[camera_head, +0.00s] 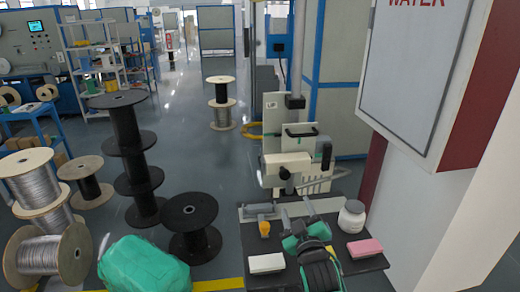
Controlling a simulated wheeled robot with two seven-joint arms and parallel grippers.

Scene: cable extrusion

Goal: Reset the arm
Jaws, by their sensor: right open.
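My right gripper (287,218) is at the far end of my black and green arm, which comes in from the bottom. It is over the dark tabletop (352,263), and its jaws are open, with nothing seen between them. The fingertips are small and partly merge with the dark top behind.
On the tabletop are a white jar (352,216), a pink block (365,248), a white block (266,263) and a yellow-orange item (264,228). A white machine (287,165) stands behind. Black reels (192,226) and a green bundle (143,266) are left; a white cabinet (416,60) is right.

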